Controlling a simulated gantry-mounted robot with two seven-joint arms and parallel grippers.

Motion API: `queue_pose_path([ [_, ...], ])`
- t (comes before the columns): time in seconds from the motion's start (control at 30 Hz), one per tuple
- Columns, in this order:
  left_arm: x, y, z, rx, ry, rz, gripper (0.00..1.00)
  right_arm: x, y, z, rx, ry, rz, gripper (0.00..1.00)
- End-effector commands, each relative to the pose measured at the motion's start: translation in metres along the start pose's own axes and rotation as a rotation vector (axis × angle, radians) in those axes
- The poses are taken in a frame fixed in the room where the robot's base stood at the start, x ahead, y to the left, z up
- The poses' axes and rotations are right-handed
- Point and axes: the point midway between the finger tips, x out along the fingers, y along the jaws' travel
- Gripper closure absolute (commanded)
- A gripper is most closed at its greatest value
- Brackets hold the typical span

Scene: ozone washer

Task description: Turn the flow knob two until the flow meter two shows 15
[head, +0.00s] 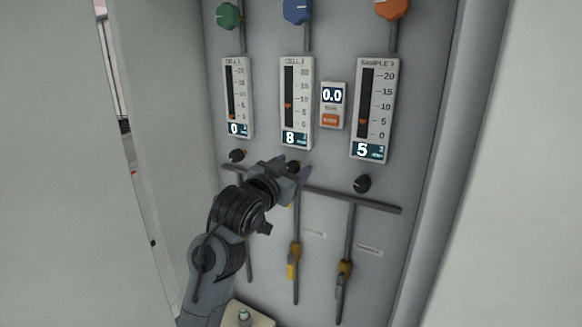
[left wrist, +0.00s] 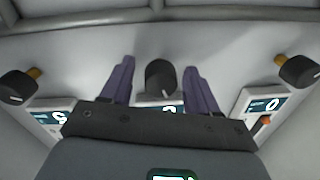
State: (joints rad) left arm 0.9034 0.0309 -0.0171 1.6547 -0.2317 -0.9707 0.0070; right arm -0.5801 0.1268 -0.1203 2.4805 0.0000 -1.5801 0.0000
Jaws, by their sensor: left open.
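Flow meter two (head: 297,105) is the middle of three white gauges on the panel. Its display reads 8 and its red marker sits below the 10 mark. Flow knob two (head: 293,166) is a small black knob just under that meter, partly covered by my left gripper (head: 293,175). In the left wrist view, flow knob two (left wrist: 161,78) stands between the two purple fingers of my left gripper (left wrist: 159,72). The fingers are open, one on each side of it, with visible gaps. My right gripper is not in view.
The left meter (head: 237,98) reads 0 and the right meter (head: 374,110) reads 5. Their black knobs, left (head: 237,155) and right (head: 362,183), flank the middle one. A dark horizontal pipe (head: 350,198) and yellow-handled valves (head: 293,262) lie below.

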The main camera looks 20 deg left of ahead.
Motion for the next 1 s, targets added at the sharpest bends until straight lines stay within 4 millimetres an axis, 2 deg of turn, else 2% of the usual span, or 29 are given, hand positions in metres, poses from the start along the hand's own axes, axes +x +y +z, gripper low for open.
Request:
queue_pose_path([
  [0.27,0.0011,0.0,0.0001,0.001,0.0,0.0,0.4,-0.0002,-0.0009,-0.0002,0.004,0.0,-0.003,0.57],
  [0.63,0.0009,0.0,0.0,0.0,0.0,0.0,0.95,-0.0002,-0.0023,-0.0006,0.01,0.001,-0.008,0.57],
  [1.0,0.001,-0.0008,-0.0005,0.061,0.003,-0.002,0.95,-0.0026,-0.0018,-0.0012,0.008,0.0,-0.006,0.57],
])
